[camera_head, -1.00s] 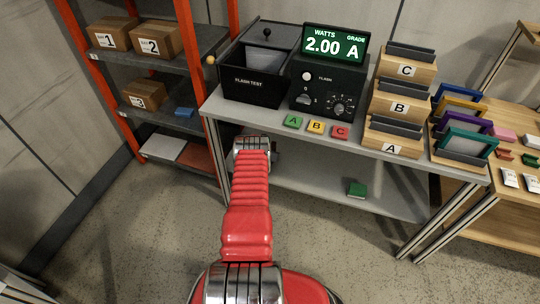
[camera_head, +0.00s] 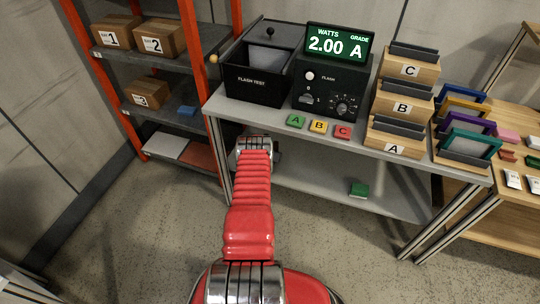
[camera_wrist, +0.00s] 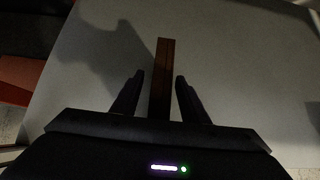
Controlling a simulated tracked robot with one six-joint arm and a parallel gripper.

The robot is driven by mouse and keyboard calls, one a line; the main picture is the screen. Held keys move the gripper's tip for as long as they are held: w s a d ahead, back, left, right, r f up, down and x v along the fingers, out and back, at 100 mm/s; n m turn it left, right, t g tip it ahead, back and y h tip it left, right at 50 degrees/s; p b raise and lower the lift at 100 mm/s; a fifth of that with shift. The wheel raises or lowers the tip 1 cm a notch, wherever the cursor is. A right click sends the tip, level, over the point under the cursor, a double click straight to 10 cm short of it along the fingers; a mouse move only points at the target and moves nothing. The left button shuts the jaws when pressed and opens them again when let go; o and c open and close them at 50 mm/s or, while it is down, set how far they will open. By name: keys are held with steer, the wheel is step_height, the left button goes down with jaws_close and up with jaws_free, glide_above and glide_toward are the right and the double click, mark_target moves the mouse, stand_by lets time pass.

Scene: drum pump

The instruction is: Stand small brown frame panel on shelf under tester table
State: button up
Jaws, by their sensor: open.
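The small brown frame panel (camera_wrist: 164,75) shows in the wrist view as a narrow brown strip, standing on edge on the pale shelf (camera_wrist: 230,50) under the tester table. My gripper (camera_wrist: 156,85) is open, with one dark finger on each side of the panel and a visible gap to each. In the head view the tester table (camera_head: 385,155) carries the flash tester (camera_head: 330,85), which reads 2.00 A. My red arm reaches under the table's left end there, and it hides the panel and my gripper's fingers.
A small green block (camera_head: 358,189) lies on the lower shelf (camera_head: 320,190), right of my arm. Table legs stand at both ends. An orange-posted rack (camera_head: 190,60) with boxes is at left.

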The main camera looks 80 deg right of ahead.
steer(key=shift+v, duration=6.85)
